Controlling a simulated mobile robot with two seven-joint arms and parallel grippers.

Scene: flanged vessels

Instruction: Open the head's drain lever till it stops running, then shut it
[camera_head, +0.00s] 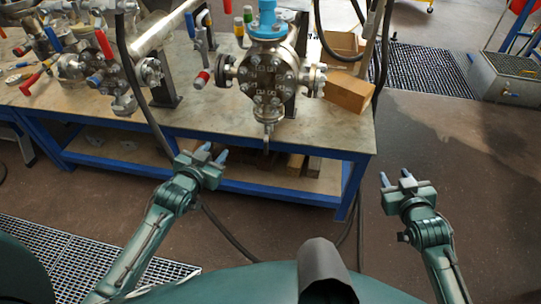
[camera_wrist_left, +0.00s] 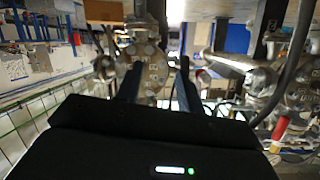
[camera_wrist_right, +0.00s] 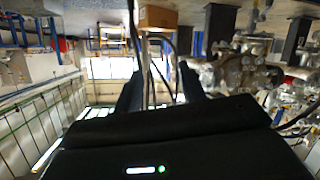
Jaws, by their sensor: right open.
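A round flanged metal vessel (camera_head: 270,75) with a blue top (camera_head: 267,20) stands near the table's front edge. A red-tipped handle (camera_head: 201,79) sticks out at its left, and a short metal outlet (camera_head: 268,130) hangs below it. I cannot tell which handle is the drain lever, nor whether anything runs. My left gripper (camera_head: 213,153) is open and empty, in front of the table, below and left of the vessel. In the left wrist view the vessel (camera_wrist_left: 152,68) shows between its fingers. My right gripper (camera_head: 396,176) is open and empty, right of the table corner.
A second flanged assembly (camera_head: 88,70) with red and blue handles stands at the left of the table (camera_head: 335,128). Cardboard boxes (camera_head: 349,92) sit at the table's right end. Dark hoses (camera_head: 135,85) hang over the front edge.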

